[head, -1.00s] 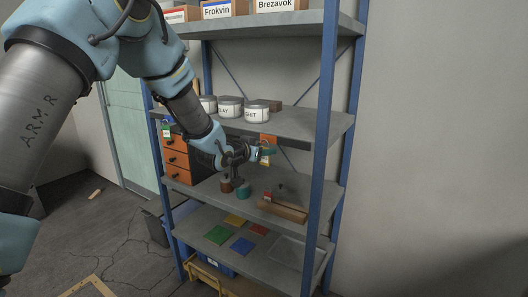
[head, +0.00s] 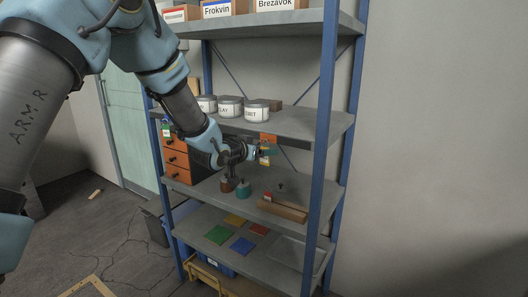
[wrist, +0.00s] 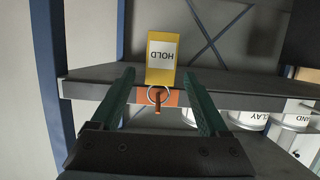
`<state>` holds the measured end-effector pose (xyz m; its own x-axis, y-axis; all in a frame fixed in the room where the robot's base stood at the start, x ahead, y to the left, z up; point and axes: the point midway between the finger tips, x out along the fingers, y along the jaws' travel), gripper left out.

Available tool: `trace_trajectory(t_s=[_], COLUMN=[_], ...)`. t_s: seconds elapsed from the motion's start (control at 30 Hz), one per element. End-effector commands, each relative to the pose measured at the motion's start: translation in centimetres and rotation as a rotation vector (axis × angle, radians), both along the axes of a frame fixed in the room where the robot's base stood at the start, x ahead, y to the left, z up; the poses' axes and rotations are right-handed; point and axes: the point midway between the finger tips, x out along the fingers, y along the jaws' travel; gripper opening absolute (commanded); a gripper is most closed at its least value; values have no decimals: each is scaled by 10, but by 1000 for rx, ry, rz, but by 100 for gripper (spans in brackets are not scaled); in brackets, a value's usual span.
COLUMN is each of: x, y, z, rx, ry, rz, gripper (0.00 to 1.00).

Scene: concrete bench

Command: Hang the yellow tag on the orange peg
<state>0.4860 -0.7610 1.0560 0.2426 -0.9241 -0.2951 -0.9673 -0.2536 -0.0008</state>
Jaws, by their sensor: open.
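The yellow tag (wrist: 160,75) has a white label reading HOLD, upside down in the wrist view. Its metal ring (wrist: 151,100) appears to be around the orange peg (wrist: 157,109), with the tag hanging from it. The peg's orange plate (head: 267,139) is on the front edge of the shelf with the tins. My gripper (wrist: 160,73) is open, with one green finger on each side of the tag and clear space between. In the head view my gripper (head: 262,151) is just below the plate and partly hides the tag (head: 264,161).
Several labelled tins (head: 230,106) stand on the peg's shelf. Below are an orange drawer unit (head: 176,160), small jars (head: 243,189) and a wooden block (head: 283,209). A blue rack post (head: 322,140) rises to the right of my gripper. Space in front of the rack looks free.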

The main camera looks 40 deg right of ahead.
Motion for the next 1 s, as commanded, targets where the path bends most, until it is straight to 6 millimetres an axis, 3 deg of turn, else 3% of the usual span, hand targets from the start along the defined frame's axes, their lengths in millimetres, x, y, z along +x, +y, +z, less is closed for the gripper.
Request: trace_trajectory(t_s=[0.4, 0.6, 0.83, 0.93, 1.0], x=[-18, -22, -23, -15, 0], y=[71, 87, 89, 97, 114], z=[20, 27, 27, 25, 21], rx=[-1, -1, 1, 17, 51], ry=[-2, -1, 0, 3, 9], rz=[2, 2, 1, 25, 72], gripper=[78, 78, 78, 78, 78])
